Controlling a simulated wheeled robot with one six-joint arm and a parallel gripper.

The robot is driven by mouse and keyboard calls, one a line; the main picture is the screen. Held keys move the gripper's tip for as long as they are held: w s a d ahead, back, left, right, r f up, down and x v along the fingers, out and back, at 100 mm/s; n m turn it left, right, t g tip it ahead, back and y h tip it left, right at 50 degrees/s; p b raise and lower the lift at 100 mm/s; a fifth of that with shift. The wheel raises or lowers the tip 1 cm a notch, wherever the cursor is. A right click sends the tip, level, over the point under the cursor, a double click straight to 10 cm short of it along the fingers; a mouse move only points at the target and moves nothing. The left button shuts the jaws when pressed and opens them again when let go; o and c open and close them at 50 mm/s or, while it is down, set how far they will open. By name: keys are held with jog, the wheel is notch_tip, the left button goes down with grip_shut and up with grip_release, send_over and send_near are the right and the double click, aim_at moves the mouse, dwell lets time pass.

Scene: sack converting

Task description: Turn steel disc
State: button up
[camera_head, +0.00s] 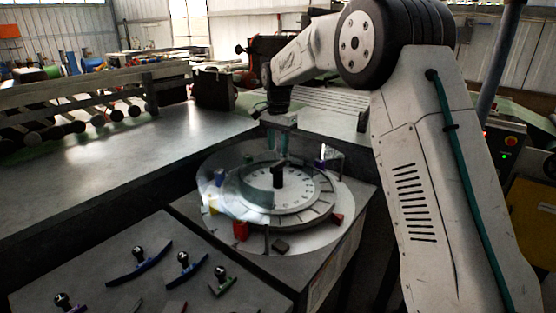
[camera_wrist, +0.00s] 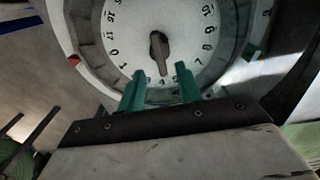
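The round steel disc (camera_head: 296,201) lies flat on a dark cabinet, with a ring of numbers on its pale face. It also shows in the wrist view (camera_wrist: 130,40). A dark upright knob (camera_head: 278,176) stands at its centre; in the wrist view the knob (camera_wrist: 161,52) has a bar pointing toward my fingers. My gripper (camera_head: 277,152) has two teal fingers, at the far side of the disc above it. In the wrist view, my gripper (camera_wrist: 160,76) is open and empty, with its fingers apart just short of the knob. Their exact height is unclear.
A red block (camera_head: 241,231), a dark block (camera_head: 281,245) and other small coloured pieces sit around the disc's rim. Several dark-knobbed tools (camera_head: 141,264) lie on the front-left panel. The grey worktop (camera_head: 130,165) at left is largely clear.

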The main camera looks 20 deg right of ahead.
aim_at(279, 162)
notch_tip(279, 162, down, 5)
jog(key=shift+f, duration=0.2)
grip_shut()
jog(key=shift+d, duration=0.1)
